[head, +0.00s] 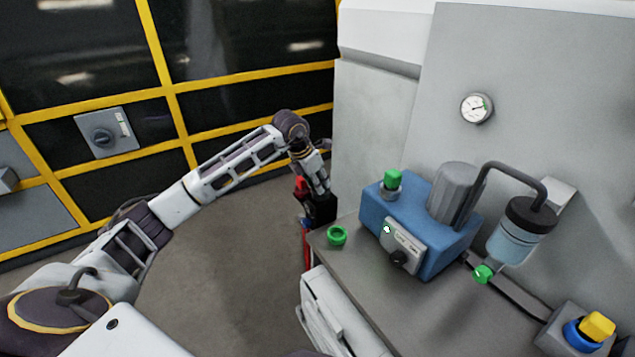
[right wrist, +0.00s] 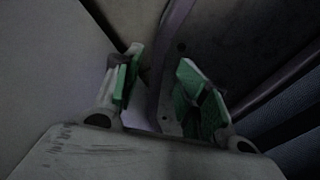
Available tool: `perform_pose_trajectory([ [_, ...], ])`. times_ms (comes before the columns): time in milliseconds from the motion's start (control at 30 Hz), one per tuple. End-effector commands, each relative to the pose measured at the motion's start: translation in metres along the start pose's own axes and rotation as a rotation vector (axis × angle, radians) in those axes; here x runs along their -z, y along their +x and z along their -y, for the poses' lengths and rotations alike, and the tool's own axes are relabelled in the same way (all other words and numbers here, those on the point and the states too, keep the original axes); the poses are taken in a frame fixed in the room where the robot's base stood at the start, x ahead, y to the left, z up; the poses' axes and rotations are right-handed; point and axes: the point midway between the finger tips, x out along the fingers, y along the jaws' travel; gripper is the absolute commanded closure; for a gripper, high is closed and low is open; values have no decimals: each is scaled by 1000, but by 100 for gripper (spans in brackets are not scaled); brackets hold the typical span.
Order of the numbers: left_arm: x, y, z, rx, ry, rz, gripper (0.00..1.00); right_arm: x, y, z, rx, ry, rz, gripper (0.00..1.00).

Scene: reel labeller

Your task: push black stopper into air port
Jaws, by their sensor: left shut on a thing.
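My left gripper (head: 319,190) points down at the left back corner of the grey bench, over a small black block (head: 321,209). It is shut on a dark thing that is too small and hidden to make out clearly. I cannot tell whether this is the black stopper. A blue pump unit (head: 432,252) stands on the bench to the right, with a black knob (head: 398,258) and a small pale round spot (head: 387,229) on its front; I cannot tell which part is the air port. My right gripper (right wrist: 158,92) is open and empty, its green pads apart.
A green-topped fitting (head: 392,181), grey cylinder (head: 454,190) and clear jar (head: 515,240) rise at the pump. A yellow-topped button (head: 597,327) stands front right.

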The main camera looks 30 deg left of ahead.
Motion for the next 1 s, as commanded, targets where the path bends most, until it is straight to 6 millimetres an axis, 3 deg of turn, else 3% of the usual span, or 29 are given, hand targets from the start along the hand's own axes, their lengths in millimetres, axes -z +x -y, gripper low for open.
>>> perform_pose_trajectory([
  [1000,1,-5,3,1,0,-4,92,0,-2,-6,-6,-2,-1,60],
])
